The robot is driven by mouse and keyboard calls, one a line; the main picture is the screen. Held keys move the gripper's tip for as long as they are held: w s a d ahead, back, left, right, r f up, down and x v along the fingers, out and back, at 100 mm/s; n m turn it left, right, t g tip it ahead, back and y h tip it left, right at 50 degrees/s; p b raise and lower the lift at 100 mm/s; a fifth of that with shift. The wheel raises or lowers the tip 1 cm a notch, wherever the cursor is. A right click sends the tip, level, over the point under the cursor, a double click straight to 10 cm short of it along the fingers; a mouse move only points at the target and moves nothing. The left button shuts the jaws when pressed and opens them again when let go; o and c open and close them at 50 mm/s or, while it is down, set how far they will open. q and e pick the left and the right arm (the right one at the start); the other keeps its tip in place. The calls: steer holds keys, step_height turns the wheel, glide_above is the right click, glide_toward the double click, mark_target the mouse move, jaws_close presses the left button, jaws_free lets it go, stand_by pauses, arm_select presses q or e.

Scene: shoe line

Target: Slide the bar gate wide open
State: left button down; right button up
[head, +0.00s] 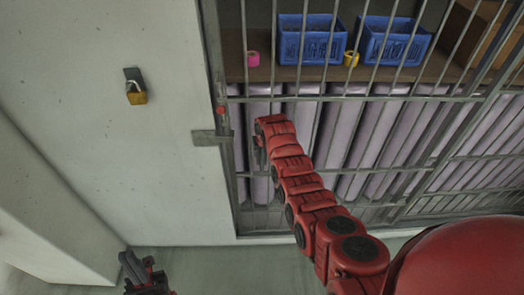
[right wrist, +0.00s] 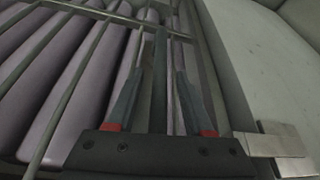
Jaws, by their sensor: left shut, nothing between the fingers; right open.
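The bar gate (head: 300,98), a grid of grey metal bars, stands with its left edge at the white wall's edge, beside a metal latch plate (head: 210,137). The plate also shows in the right wrist view (right wrist: 275,144). My right arm reaches up to the gate's left part; its wrist hides the fingers in the head view. In the right wrist view my right gripper (right wrist: 158,76) is open, with a dark upright gate bar (right wrist: 158,100) between its fingers. Contact with the bar is unclear. My left gripper (head: 145,273) is shut and empty, low at the left, away from the gate.
A padlock (head: 135,92) hangs on the white wall (head: 90,45). Behind the bars are a shelf with two blue crates (head: 311,38) (head: 393,43), a pink roll (head: 253,58) and a yellow roll (head: 351,58). Several pale purple rolls (head: 345,140) stand below it.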

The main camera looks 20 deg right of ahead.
steer(key=shift+w+f, duration=0.15)
steer(key=shift+f, duration=0.4)
jaws_close()
stand_by(1.3)
